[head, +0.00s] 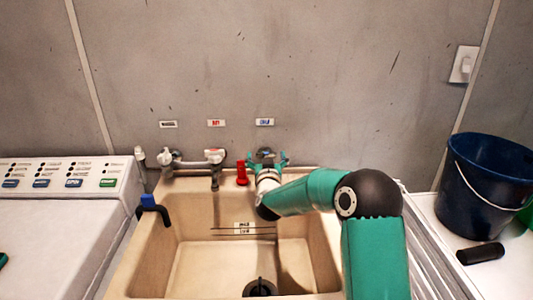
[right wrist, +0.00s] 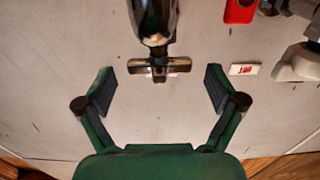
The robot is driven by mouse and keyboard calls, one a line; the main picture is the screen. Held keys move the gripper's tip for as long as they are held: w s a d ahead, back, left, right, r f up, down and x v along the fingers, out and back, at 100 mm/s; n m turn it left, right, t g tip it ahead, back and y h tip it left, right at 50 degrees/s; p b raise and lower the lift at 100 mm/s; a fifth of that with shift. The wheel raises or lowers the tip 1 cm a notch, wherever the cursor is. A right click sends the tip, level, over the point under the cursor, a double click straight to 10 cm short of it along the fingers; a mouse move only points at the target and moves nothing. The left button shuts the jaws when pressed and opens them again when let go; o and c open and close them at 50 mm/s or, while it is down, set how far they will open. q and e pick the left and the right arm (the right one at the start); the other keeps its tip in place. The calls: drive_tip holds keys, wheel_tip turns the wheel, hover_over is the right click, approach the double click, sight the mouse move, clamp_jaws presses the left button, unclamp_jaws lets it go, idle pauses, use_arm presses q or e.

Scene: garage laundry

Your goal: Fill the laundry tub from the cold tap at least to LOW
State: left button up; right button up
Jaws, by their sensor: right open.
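The beige laundry tub (head: 160,255) stands below the wall, with dark level lines and small labels (head: 243,228) on its inner back wall. A dark drain part (head: 260,288) shows at its bottom; I see no clear water surface. The cold tap (head: 266,153) is under the blue-lettered label (head: 265,122). My right gripper (head: 268,162) is at this tap, open. In the right wrist view, the chrome tap with its cross handle (right wrist: 160,67) lies between and beyond the spread fingers (right wrist: 160,90), apart from both. My left gripper is not seen.
A washer (head: 60,220) stands left; a blue bucket (head: 490,185) and a black object (head: 480,253) are right. A blue-black fitting (head: 152,208) sits on the tub's left rim.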

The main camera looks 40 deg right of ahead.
drive_tip(key=shift+w+d, duration=0.25)
drive_tip(key=shift+w, duration=0.05)
drive_tip(key=shift+c, duration=0.2)
